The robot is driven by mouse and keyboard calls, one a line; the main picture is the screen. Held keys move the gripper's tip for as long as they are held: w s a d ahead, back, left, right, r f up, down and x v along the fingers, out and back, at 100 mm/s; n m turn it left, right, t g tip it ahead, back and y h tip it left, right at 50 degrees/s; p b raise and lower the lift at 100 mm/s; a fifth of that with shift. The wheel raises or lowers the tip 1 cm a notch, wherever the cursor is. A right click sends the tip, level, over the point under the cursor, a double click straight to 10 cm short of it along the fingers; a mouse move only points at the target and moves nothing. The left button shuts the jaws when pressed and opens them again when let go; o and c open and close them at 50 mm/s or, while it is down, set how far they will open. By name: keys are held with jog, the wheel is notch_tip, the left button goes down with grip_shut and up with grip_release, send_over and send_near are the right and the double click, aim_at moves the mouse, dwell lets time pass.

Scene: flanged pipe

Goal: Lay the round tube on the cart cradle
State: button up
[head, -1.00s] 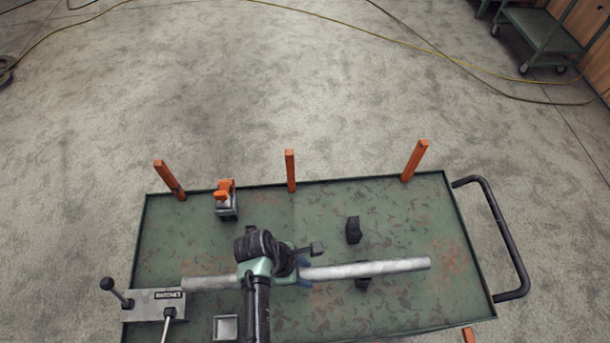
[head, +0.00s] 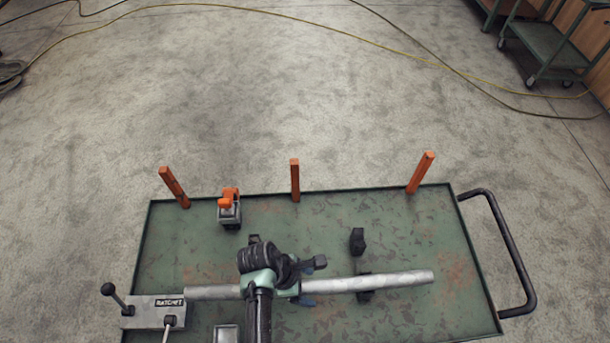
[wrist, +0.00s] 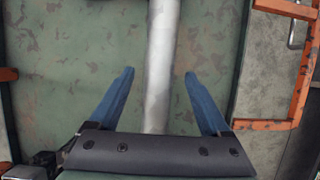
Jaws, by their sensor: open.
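The round tube (head: 395,279) is a long pale grey pipe lying across the green cart (head: 430,228) in the head view. Its left end meets a grey block marked with lettering, and its right part passes over a black support (head: 364,296), seemingly part of the cradle. A second black piece (head: 357,241) stands behind it, clear of the tube. My gripper is above the tube's middle, partly hidden by my arm in the head view. In the wrist view my gripper (wrist: 157,76) is open, with a blue finger on each side of the tube (wrist: 160,60) and gaps visible.
Orange posts (head: 295,180) stand along the cart's far edge. A grey block with an orange top (head: 229,208) sits near that edge. The lettered block (head: 155,311) with lever handles is at left. A black push handle (head: 515,250) is at right. Open floor lies beyond.

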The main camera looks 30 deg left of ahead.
jog(key=v, duration=1.3)
